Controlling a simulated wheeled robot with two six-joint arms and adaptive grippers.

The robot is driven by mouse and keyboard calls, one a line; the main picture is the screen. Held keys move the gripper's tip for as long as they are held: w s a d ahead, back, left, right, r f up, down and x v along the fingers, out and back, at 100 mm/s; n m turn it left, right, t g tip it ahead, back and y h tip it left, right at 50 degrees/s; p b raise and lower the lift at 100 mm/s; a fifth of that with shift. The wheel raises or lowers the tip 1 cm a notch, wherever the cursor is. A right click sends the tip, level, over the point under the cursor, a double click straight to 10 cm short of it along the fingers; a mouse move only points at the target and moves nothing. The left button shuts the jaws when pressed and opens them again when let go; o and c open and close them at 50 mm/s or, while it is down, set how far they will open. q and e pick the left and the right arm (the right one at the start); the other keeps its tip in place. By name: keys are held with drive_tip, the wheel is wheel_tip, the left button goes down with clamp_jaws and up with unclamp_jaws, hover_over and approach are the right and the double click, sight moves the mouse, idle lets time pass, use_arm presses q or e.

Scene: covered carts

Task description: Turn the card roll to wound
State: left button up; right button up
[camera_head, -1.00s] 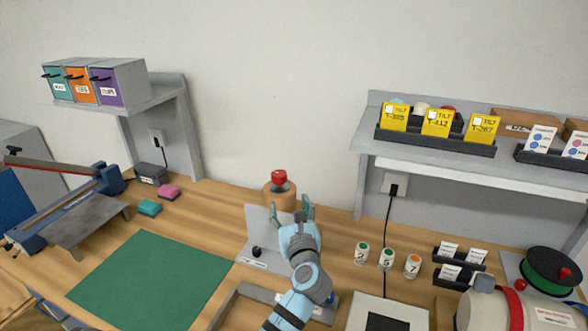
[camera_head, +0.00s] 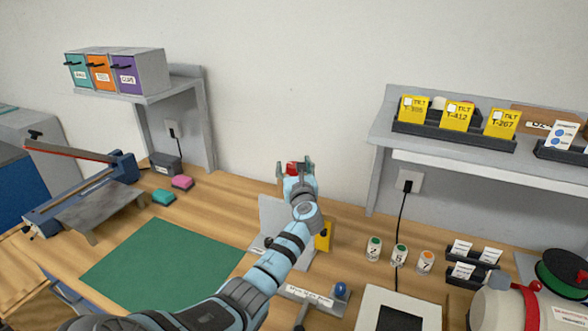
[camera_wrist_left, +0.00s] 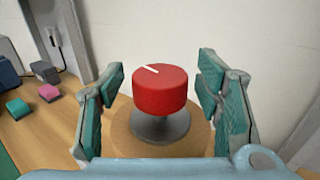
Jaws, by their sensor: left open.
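The card roll appears to be the round tan drum with a red knob (camera_head: 292,168) on top, at the back of the bench. In the left wrist view the red knob (camera_wrist_left: 160,90) has a white mark on its top, pointing up and left. It sits on a grey flared base above the tan drum (camera_wrist_left: 190,143). My left gripper (camera_head: 295,166) is open around the knob, one finger on each side. In the left wrist view its fingers (camera_wrist_left: 160,100) show gaps to the knob. My arm hides most of the roll in the head view. My right gripper is out of view.
A grey upright plate (camera_head: 272,222) stands just in front of the roll, with a yellow piece (camera_head: 324,238) beside my arm. A green mat (camera_head: 160,270) lies to the left. Numbered cups (camera_head: 399,255) stand to the right. A shelf (camera_head: 440,145) overhangs the right side.

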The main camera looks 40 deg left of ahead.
use_arm(q)
drive_tip(key=shift+s, duration=0.1)
drive_tip(key=shift+c, duration=0.9)
drive_tip(key=c, duration=1)
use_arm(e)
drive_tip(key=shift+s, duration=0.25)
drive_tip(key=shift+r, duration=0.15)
